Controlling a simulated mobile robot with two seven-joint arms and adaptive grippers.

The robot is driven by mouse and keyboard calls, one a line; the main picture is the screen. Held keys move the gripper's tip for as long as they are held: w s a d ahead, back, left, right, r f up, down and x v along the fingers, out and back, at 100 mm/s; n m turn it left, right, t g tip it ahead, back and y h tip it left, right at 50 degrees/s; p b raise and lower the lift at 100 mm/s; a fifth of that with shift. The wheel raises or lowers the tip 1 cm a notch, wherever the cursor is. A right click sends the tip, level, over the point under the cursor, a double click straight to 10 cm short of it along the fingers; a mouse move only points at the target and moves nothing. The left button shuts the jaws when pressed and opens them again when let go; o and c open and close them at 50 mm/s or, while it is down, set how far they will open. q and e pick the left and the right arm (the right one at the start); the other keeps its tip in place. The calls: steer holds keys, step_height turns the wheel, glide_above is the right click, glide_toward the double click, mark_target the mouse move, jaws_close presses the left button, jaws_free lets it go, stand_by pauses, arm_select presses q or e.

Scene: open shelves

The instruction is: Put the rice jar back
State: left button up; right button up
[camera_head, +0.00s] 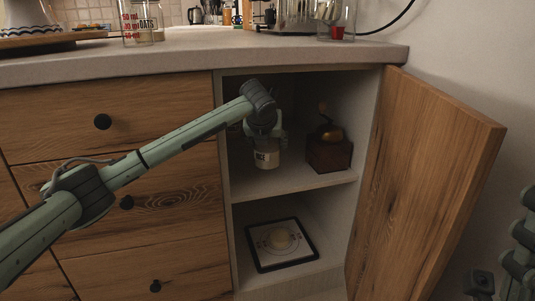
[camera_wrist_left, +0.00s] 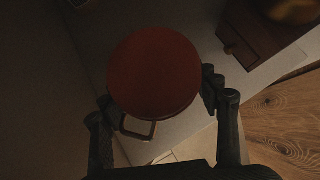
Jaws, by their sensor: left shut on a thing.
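The rice jar (camera_head: 266,159) is a clear jar with a pale, lettered label, inside the open cabinet at the upper shelf (camera_head: 290,182). Its round, dark red lid (camera_wrist_left: 155,75) fills the middle of the left wrist view. My left gripper (camera_head: 265,130) reaches into the cabinet from the left and is shut on the jar near its top. Its fingers (camera_wrist_left: 158,103) lie on both sides of the jar in the wrist view. The jar looks upright; I cannot tell whether its base touches the shelf.
A wooden coffee grinder (camera_head: 329,153) stands just right of the jar, apart from it, and shows in the wrist view (camera_wrist_left: 250,38). The open door (camera_head: 425,180) is at the right. A framed picture-like board (camera_head: 281,262) lies on the bottom shelf. The countertop (camera_head: 200,52) is above.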

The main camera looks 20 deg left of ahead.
mark_target(267, 150)
arm_select(q)
steer(key=shift+w+a, duration=0.1)
steer(key=shift+w, duration=0.55)
steer(key=shift+f+b, duration=0.65)
steer(key=shift+f, duration=1.2)
steer(key=o, duration=1.8)
steer(key=shift+s+r+p, duration=0.1)
steer(key=shift+r+p, duration=0.2)
steer(key=shift+p, duration=0.05)
steer(key=p+v, duration=0.1)
steer(key=v, duration=0.6)
steer(key=shift+s, duration=0.2)
